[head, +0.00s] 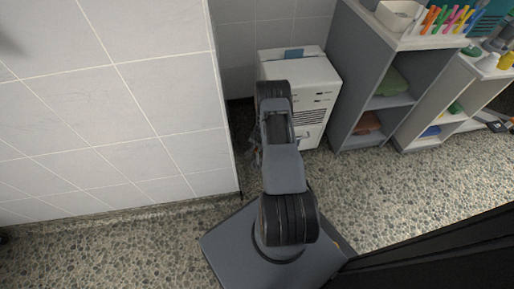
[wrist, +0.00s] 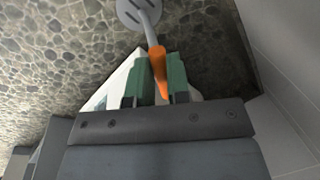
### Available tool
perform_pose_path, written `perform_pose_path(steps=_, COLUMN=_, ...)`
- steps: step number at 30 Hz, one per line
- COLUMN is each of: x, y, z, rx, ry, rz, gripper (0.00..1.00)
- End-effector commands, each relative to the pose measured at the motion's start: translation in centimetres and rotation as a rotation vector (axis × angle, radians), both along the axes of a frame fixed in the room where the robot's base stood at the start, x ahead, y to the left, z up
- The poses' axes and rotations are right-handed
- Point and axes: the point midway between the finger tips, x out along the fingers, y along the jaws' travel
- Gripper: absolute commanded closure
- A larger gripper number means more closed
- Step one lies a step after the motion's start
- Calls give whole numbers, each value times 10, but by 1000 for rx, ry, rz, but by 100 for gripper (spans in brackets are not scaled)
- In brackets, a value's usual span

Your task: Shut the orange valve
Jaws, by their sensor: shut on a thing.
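In the head view my arm covers the spot, and neither the valve nor my fingers can be made out there.
A white box-shaped unit with vents (head: 318,72) stands beyond my arm. A tiled wall (head: 120,100) is close on the left. Grey shelves (head: 357,60) with folded towels stand on the right. Pebbled floor (head: 375,195) is clear in front of them.

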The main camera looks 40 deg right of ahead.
Motion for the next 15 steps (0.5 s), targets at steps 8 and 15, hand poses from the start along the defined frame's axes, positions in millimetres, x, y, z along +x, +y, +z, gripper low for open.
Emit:
perform_pose_path(steps=8, x=0, y=0, z=0, rx=0, ry=0, rz=-21, gripper=100)
perform_pose_path(steps=15, x=2, y=3, z=0, rx=2, ry=0, rz=-148, gripper=100)
